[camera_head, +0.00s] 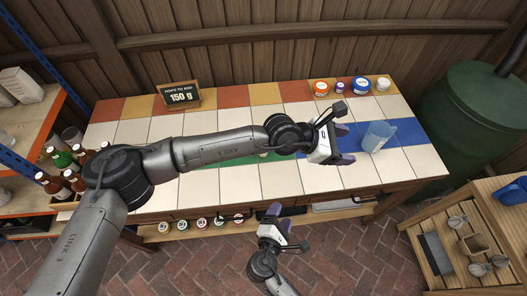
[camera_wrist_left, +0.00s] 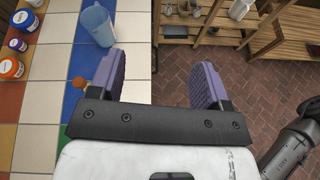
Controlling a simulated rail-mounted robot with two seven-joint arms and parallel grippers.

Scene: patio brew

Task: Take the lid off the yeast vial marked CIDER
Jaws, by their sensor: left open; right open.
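No mark reading CIDER is legible, so I cannot tell which container is the yeast vial. Several small lidded containers stand at the table's back right; among them are an orange one (camera_head: 320,88) and a purple one (camera_head: 340,87). Some show at the left edge of the left wrist view, including a purple one (camera_wrist_left: 18,44). My left gripper (camera_head: 343,144) is open and empty over the table's right part, in front of them, beside the blue jug (camera_head: 377,136). Its spread fingers (camera_wrist_left: 157,82) show nothing between them. My right gripper (camera_head: 278,219) is open and empty at the table's front edge.
A hops sign (camera_head: 181,95) stands at the back left. Bottles (camera_head: 62,159) stand at the left. Several lidded jars (camera_head: 202,223) sit on a shelf below the table (camera_head: 220,97). A green barrel (camera_head: 470,110) and wooden shelf (camera_head: 435,222) are at the right.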

